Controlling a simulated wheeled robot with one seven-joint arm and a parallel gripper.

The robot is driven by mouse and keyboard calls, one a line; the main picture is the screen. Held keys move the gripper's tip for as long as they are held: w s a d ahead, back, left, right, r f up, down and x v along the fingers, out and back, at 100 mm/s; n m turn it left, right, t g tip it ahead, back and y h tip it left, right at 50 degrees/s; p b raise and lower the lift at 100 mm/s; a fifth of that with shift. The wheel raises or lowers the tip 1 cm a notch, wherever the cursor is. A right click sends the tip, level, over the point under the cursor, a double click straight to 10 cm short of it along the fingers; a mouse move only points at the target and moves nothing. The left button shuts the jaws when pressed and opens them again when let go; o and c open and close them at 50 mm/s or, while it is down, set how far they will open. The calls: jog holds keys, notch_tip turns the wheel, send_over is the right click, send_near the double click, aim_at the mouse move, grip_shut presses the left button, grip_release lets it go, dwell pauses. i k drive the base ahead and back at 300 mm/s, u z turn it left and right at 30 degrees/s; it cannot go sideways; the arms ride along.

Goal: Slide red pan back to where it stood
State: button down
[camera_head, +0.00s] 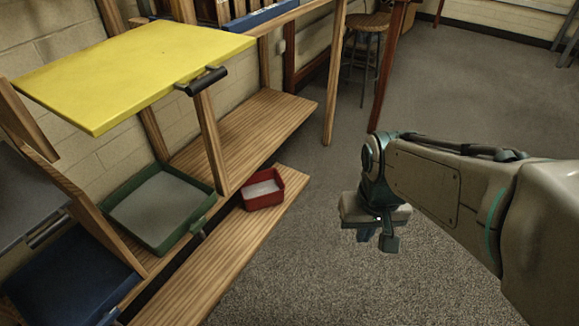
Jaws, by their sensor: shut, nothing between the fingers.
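A small red pan (263,203) with a pale inside stands upright near the right end of the low wooden shelf board (232,248). My gripper (389,243) hangs in the air to the right of the pan, over the carpet, apart from the pan and the board. Its fingers are small in the view; it is shut and holds nothing.
A green tray (191,236) and a blue tray (117,268) lie on the shelf to the left. A yellow board (95,122) with a black handle (202,81) juts out above. A wooden upright (212,145) rises behind the pan. The carpet (330,270) is clear.

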aim_at(265, 188)
jog(key=z, duration=0.7)
jog(key=i, duration=2.6)
jog(key=u, duration=3.25)
